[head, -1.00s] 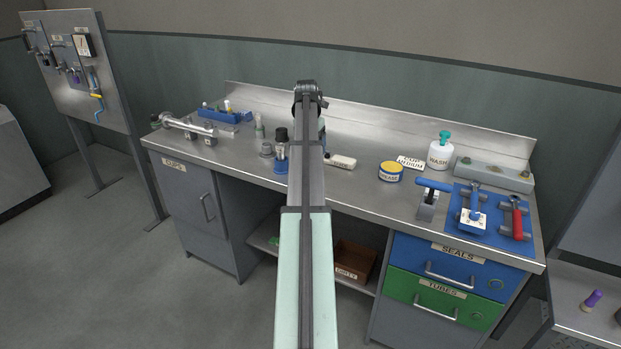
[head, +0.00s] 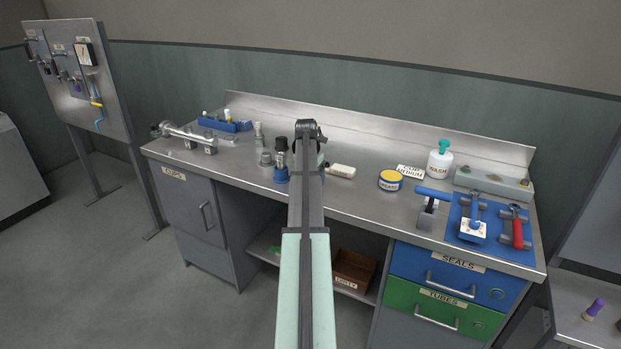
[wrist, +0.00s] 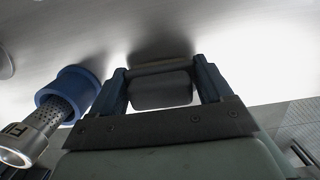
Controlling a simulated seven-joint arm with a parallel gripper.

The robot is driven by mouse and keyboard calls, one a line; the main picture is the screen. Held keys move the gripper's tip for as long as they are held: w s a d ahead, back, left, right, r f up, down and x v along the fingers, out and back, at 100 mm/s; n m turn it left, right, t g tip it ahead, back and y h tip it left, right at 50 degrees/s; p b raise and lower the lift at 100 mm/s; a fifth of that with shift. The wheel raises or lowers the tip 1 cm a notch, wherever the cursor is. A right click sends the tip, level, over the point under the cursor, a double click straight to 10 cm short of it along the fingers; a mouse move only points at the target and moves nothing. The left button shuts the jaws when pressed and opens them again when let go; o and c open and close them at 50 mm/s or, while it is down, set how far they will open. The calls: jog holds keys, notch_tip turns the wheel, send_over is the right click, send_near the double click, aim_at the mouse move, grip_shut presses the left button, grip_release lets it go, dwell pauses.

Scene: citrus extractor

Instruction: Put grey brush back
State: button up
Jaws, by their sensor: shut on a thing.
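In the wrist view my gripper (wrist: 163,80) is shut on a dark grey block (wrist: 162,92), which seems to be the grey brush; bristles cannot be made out. The block is held close to the steel bench top (wrist: 230,40), with a dark shadow beside it; I cannot tell whether it touches. In the head view my own arm hides the gripper and the block. A blue rack (head: 226,124) with a few small upright items stands at the back left of the bench.
A perforated metal tube (wrist: 60,108) with a blue collar (wrist: 76,88) is close left of my gripper. A white labelled block (head: 342,170), a yellow-and-blue tin (head: 390,180) and a wash bottle (head: 439,160) stand to the right. The front middle of the bench looks clear.

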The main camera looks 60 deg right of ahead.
jog(key=shift+f, duration=0.25)
jog(key=o, duration=0.9)
jog(key=shift+r, duration=0.1)
jog(key=r, duration=0.4)
jog(key=a+r, duration=0.1)
jog(key=r, duration=0.4)
jog(key=a+r, duration=0.1)
jog(key=r, duration=0.3)
jog(key=shift+a+r, duration=0.15)
jog(key=shift+r, duration=0.15)
